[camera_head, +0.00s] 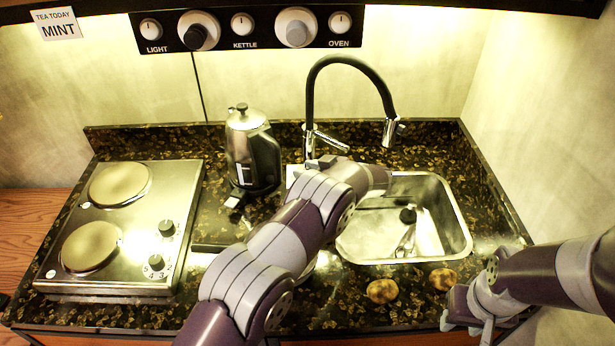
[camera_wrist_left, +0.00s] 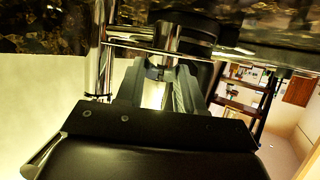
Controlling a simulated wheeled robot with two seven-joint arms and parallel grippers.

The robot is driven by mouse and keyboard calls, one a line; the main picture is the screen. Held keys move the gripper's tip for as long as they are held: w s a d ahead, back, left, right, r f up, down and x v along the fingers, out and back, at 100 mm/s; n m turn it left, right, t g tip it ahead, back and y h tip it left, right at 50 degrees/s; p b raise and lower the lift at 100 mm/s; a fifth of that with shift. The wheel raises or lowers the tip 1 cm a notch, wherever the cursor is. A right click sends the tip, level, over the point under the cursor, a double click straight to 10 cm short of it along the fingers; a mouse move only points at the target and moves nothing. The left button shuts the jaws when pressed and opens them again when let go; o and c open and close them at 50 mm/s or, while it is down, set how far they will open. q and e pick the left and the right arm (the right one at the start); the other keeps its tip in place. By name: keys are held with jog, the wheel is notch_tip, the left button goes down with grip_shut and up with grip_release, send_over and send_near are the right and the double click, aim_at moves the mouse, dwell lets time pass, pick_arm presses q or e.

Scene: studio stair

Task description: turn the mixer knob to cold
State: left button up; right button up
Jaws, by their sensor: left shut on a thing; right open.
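The black faucet (camera_head: 312,85) arches up behind the sink (camera_head: 462,225), with a chrome mixer knob (camera_head: 330,141) like a short lever on its body. My left gripper (camera_head: 322,162) is at the faucet's base, partly hidden by my own wrist. In the left wrist view its fingers (camera_wrist_left: 160,82) are close together by the chrome bar (camera_wrist_left: 130,47) of the mixer; the exact contact is hard to see. The cold and hot marks cannot be made out. My right gripper (camera_head: 470,312) is open and empty at the counter's front right.
A metal kettle (camera_head: 252,155) stands close left of the faucet. A two-plate hob (camera_head: 150,215) is at the left. Two round brown items (camera_head: 382,291) (camera_head: 444,279) lie before the sink. A knob panel (camera_head: 268,28) hangs on the wall.

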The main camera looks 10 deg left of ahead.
pick_arm(q)
jog(key=shift+w+f+n+g+y+b, duration=0.1)
jog(key=shift+n+g+y+b, duration=0.25)
jog(key=shift+b, duration=0.2)
jog(key=shift+r, duration=0.2)
jog(key=o, duration=1)
jog(key=shift+o, duration=0.2)
jog(key=b+v, duration=0.2)
jog(key=v, duration=1)
jog(key=shift+d+r, duration=0.2)
jog(key=shift+d, duration=0.1)
